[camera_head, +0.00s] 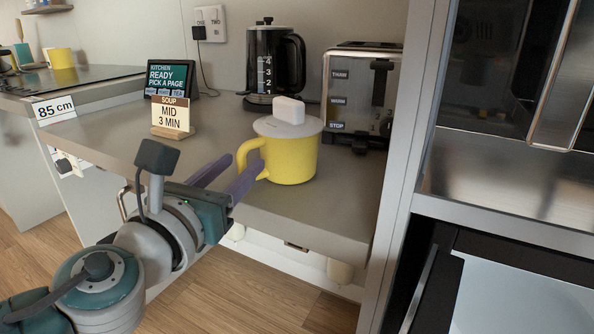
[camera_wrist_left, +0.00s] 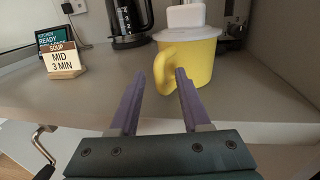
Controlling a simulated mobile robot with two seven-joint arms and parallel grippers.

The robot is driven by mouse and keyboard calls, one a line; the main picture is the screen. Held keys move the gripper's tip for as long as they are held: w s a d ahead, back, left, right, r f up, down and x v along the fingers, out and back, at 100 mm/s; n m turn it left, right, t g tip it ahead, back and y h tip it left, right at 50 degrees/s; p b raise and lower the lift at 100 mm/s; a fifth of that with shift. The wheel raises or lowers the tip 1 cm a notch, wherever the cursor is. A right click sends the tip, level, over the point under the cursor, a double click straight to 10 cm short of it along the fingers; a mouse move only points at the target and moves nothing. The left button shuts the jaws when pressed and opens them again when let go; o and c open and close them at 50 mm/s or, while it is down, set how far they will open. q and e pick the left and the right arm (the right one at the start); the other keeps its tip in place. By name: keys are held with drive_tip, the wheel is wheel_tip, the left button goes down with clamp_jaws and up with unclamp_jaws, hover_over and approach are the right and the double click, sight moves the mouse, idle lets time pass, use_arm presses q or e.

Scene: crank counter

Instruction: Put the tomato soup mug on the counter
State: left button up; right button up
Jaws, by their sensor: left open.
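A yellow mug (camera_head: 291,160) with a white lid and a white block-like knob (camera_head: 289,110) stands upright on the grey counter (camera_head: 222,130), in front of the toaster. It also shows in the left wrist view (camera_wrist_left: 195,62). Its handle (camera_head: 242,152) points left towards my left gripper (camera_head: 246,163). The gripper is open and empty, its purple fingers at handle height. In the left wrist view the handle shows between the fingertips (camera_wrist_left: 160,72); I cannot tell whether they touch it. My right gripper is not in view.
A toaster (camera_head: 352,95) and a black kettle (camera_head: 272,62) stand behind the mug. A soup sign reading "MID 3 MIN" (camera_head: 171,117) and a small screen (camera_head: 168,76) are to the left. A tall cabinet edge (camera_head: 400,190) bounds the right side.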

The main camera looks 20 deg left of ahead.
use_arm(q)
drive_tip(key=s, duration=1)
drive_tip(key=s+a+f+n+g+y, duration=0.2)
drive_tip(key=s+a+n+g+y, duration=0.15)
drive_tip(key=n, duration=0.75)
drive_tip(key=s+a+f+n+g+y, duration=0.2)
drive_tip(key=s+a+n+g+y, duration=0.15)
drive_tip(key=n, duration=0.75)
drive_tip(key=s+d+f+n+g+h, duration=0.5)
drive_tip(key=s+d+n+g+h, duration=0.2)
drive_tip(key=s+d+n, duration=0.3)
drive_tip(key=shift+s+d+n+h, duration=0.4)
drive_tip(key=shift+d+n+h, duration=0.15)
drive_tip(key=shift+n, duration=0.35)
